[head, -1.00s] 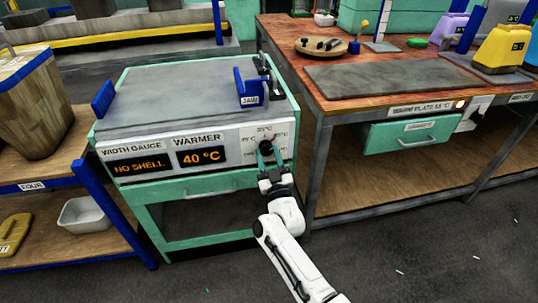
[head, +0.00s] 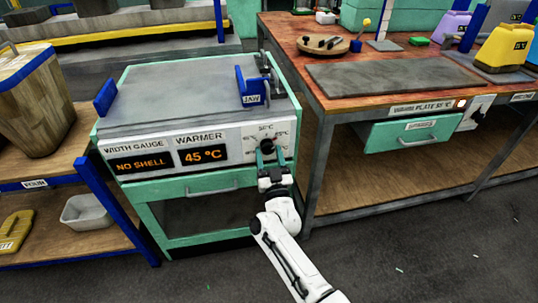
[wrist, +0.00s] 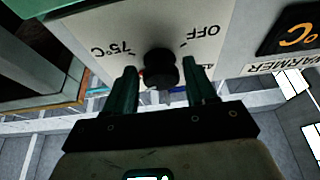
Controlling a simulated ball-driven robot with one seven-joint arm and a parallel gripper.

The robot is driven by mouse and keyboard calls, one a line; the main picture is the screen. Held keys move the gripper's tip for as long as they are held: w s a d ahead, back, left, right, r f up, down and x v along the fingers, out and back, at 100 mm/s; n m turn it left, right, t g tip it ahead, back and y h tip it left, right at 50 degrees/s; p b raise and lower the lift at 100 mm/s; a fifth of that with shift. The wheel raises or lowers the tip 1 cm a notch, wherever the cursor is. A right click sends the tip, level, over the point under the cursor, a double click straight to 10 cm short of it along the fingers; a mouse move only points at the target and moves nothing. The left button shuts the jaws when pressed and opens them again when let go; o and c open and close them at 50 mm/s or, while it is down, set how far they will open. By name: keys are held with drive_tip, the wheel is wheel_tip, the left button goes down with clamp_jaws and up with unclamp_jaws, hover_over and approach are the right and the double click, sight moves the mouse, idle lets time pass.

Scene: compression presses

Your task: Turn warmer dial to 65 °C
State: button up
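The warmer dial (head: 267,147) is a black knob on the white front panel of the green bench unit. The warmer display (head: 204,155) reads 45 °C in orange. My gripper (head: 268,155) is at the dial from below. In the wrist view the green fingers of my gripper (wrist: 161,85) stand on either side of the black dial (wrist: 160,68). A narrow gap seems to show beside each finger, and I cannot tell whether they touch the knob. The OFF and 75 °C marks show upside down there; other marks are partly hidden.
The width gauge display (head: 140,163) reads NO SHELL. A blue jaw (head: 254,91) stands on the unit's grey top. A wooden-topped bench (head: 300,82) with a green drawer (head: 413,131) stands close on the right. A shelf (head: 80,205) stands on the left.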

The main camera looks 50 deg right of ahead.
drive_tip(key=shift+o, duration=0.9)
drive_tip(key=shift+r, duration=0.1)
drive_tip(key=p+v, duration=0.2)
drive_tip(key=v, duration=0.9)
drive_tip(key=shift+w, duration=0.1)
